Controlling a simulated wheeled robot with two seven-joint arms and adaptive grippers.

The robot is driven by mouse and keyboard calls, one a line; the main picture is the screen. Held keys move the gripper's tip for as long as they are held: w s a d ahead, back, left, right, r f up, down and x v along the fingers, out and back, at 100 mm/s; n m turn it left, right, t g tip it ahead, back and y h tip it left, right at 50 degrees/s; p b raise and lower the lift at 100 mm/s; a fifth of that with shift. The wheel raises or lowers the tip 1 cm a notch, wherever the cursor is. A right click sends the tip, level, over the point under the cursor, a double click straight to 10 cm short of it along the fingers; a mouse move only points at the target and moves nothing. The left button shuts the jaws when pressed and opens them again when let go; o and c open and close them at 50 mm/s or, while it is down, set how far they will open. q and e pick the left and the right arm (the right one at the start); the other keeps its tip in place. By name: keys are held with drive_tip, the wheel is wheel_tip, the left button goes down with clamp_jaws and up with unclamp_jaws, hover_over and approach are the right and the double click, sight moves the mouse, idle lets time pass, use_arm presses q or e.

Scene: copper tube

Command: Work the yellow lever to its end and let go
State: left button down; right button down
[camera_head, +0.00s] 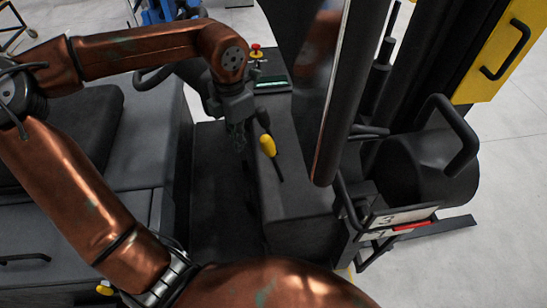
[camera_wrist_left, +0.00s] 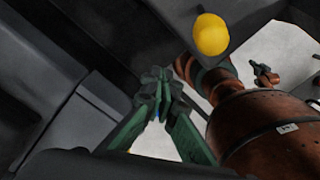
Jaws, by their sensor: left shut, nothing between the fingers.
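The yellow lever (camera_head: 267,145) has a rounded yellow knob on a thin dark stem and stands tilted on the dark console. My left gripper (camera_head: 238,137) is just left of the knob in the head view, fingers pointing down. In the left wrist view the knob (camera_wrist_left: 210,35) is up and to the right of the gripper's fingertips (camera_wrist_left: 160,85), with a gap between them. The fingers are shut and empty. I do not see my right gripper.
A dark mast (camera_head: 335,100) rises right of the lever. A grey seat-like block (camera_head: 140,130) lies left. Pale floor (camera_head: 510,200) is clear at right.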

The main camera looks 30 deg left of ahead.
use_arm(q)
wheel_tip(320, 180, up, 6)
drive_tip(key=p, duration=0.3)
drive_tip(key=shift+r+p, duration=0.25)
drive_tip(key=shift+p, duration=0.1)
idle(0.5)
